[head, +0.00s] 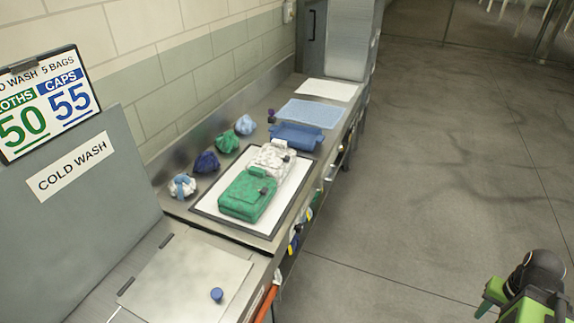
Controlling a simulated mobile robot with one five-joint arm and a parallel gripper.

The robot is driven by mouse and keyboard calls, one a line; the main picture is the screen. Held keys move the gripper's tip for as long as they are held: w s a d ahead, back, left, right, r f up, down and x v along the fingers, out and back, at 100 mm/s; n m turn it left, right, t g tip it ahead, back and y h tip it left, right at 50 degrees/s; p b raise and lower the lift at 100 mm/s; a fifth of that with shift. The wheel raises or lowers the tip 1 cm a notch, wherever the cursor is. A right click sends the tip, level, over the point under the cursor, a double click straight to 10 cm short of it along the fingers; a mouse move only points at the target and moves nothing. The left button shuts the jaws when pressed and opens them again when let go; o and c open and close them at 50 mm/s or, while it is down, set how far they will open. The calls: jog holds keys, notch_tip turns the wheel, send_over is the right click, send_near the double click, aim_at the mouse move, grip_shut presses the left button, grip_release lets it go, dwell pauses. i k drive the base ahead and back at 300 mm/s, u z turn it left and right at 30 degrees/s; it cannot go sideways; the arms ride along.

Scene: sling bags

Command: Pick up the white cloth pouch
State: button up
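A small bunched white cloth pouch (184,185) with a blue patch or tie sits on the steel counter, left of the framed white mat. It is nearest to me in a row of small bunched pouches: a navy one (206,162), a green one (228,143) and a light blue one (245,125). My gripper (500,298), green and black, shows partly at the bottom right corner, over the floor and far from the pouch. Its fingertips are not clear, so I cannot tell its opening.
On the framed mat (210,207) lie a green bag (245,197) and a white patterned bag (272,158). A blue bag (297,136) lies beyond. A grey panel (75,180) reading "COLD WASH" stands at left. The floor (420,180) right of the counter is clear.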

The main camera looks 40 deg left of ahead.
aim_at(279, 175)
jog(key=u, duration=0.1)
jog(key=i, duration=2.5)
jog(key=u, duration=1.85)
jog(key=k, duration=0.2)
jog(key=u, duration=1.9)
jog(key=i, duration=1)
jog(key=u, duration=0.3)
